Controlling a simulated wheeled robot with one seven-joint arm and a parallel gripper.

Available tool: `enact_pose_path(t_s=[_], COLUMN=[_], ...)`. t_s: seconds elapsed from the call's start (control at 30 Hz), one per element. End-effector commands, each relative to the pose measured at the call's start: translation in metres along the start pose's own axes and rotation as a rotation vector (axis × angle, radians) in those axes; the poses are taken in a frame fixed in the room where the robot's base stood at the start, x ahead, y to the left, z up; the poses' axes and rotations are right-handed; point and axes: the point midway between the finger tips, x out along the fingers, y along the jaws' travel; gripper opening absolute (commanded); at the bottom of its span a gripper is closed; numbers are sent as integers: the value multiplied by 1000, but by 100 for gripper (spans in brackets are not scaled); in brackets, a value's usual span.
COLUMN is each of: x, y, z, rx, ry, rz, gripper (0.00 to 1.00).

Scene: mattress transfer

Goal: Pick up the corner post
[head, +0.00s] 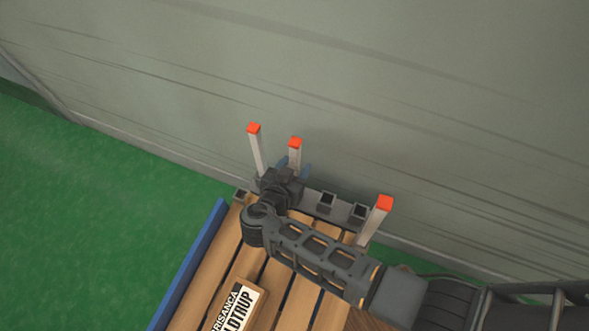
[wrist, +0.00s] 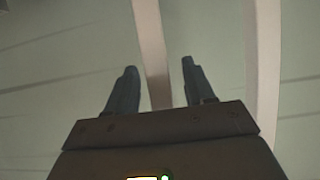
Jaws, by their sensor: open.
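Several pale corner posts with red-orange tips stand at the end of a wooden slatted pallet. One corner post (head: 295,157) rises in line with my gripper (head: 295,167); its lower part is hidden behind the gripper. In the wrist view this post (wrist: 151,45) runs down between the two fingers of my open gripper (wrist: 159,68), with a gap on each side. A second post (head: 258,152) stands just to the left, and a third (head: 376,220) stands to the right, beside my arm.
The slatted pallet (head: 229,262) carries a cardboard piece with printed label (head: 237,307) and has a blue rail (head: 190,265) along its left. Dark square sockets (head: 327,201) line its far edge. A grey wall (head: 420,110) stands close behind; green floor (head: 90,220) is clear at left.

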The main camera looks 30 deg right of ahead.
Motion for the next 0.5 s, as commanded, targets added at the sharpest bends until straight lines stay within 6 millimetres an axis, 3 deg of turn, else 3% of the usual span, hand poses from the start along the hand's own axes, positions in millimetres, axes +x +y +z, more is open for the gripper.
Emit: enact_pose_path(t_s=[0.13, 0.4, 0.5], x=[17, 21, 21], y=[0, 0, 0], z=[0, 0, 0], rx=[0, 1, 0], ry=[0, 0, 0], rz=[2, 0, 0], gripper=[53, 53, 46])
